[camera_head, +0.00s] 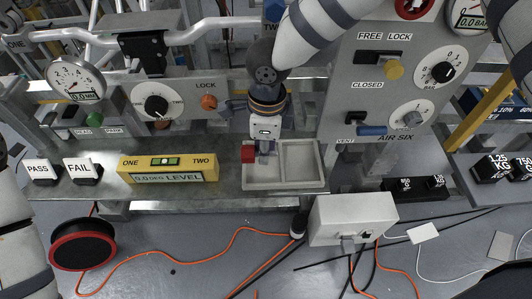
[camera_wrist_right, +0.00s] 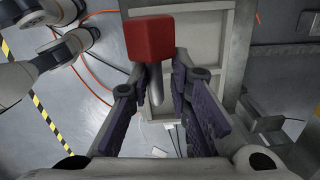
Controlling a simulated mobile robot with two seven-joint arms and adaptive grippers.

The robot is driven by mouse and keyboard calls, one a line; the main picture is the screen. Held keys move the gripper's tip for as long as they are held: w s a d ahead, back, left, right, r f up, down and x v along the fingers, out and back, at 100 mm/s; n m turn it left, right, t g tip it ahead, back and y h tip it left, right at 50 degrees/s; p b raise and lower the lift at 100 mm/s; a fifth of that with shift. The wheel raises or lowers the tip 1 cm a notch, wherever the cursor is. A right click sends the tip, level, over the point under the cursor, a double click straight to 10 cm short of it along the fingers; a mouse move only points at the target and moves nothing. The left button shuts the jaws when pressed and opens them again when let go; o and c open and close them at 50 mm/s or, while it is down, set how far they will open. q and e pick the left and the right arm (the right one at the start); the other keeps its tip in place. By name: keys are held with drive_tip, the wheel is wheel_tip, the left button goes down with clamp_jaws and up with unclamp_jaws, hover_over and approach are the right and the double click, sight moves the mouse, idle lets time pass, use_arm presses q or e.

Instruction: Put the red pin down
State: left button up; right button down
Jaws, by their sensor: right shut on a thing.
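The red pin has a red block head (camera_head: 248,153) and a metal shaft. In the head view its head shows beside my right gripper (camera_head: 265,147), over the left side of a grey two-compartment tray (camera_head: 315,183). In the right wrist view the red head (camera_wrist_right: 148,38) is just beyond the fingertips and the grey shaft (camera_wrist_right: 155,85) runs between the purple-padded fingers. My right gripper (camera_wrist_right: 160,78) is shut on the pin. I cannot tell whether the pin touches the tray (camera_wrist_right: 228,50). My left gripper is not in view; part of my left arm shows at the left edge.
A yellow level (camera_head: 168,177) and PASS (camera_head: 40,170) and FAIL (camera_head: 82,172) blocks stand left of the tray. A panel with dials (camera_head: 385,75) rises behind right. A white box (camera_head: 352,219) is in front. Cables and a black-red reel (camera_head: 82,250) lie below.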

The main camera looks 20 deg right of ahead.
drive_tip(key=w+f, duration=0.1)
drive_tip(key=w+d+f, duration=0.1)
drive_tip(key=f, duration=0.1)
drive_tip(key=w+f+b, duration=0.1)
drive_tip(key=f, duration=0.1)
drive_tip(key=shift+w+d+f, duration=0.1)
drive_tip(key=shift+d, duration=0.3)
drive_tip(key=f, duration=0.3)
drive_tip(key=shift+w+f, duration=0.1)
drive_tip(key=shift+w, duration=0.1)
drive_tip(key=c, duration=1.5)
unclamp_jaws()
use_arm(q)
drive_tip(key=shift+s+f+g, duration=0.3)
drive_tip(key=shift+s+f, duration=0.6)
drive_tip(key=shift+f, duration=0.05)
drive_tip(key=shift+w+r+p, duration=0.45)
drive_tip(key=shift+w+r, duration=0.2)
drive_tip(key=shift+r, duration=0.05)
use_arm(e)
drive_tip(key=r, duration=1.2)
drive_tip(key=shift+s+d+r, duration=0.1)
drive_tip(key=shift+s+d, duration=0.1)
